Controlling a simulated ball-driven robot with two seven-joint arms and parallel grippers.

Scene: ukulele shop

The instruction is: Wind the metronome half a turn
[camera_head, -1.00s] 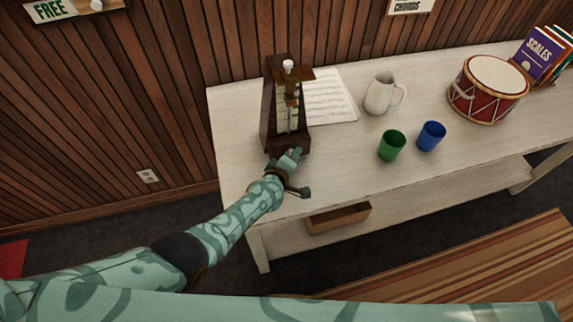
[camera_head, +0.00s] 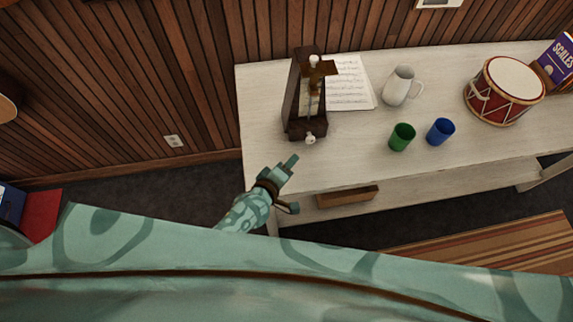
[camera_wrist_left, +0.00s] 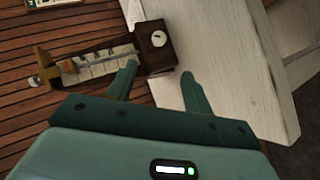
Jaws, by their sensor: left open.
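The metronome (camera_head: 291,108) is a dark wooden tapered case standing at the left end of the white table. Its pendulum rod and pale scale face front. A small white winding key (camera_head: 310,139) sticks out low on its front. My left gripper (camera_head: 293,183) is open and empty at the table's front edge, apart from the key. In the left wrist view the metronome (camera_wrist_left: 155,58) lies sideways beyond the spread fingers (camera_wrist_left: 159,71), with the round pale key (camera_wrist_left: 158,39) on its base. My right gripper is not in view.
Sheet music (camera_head: 350,85) lies right of the metronome on the table (camera_head: 345,140). A white jug (camera_head: 397,87), green cup (camera_head: 401,138), blue cup (camera_head: 440,131) and red drum (camera_head: 503,92) stand farther right.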

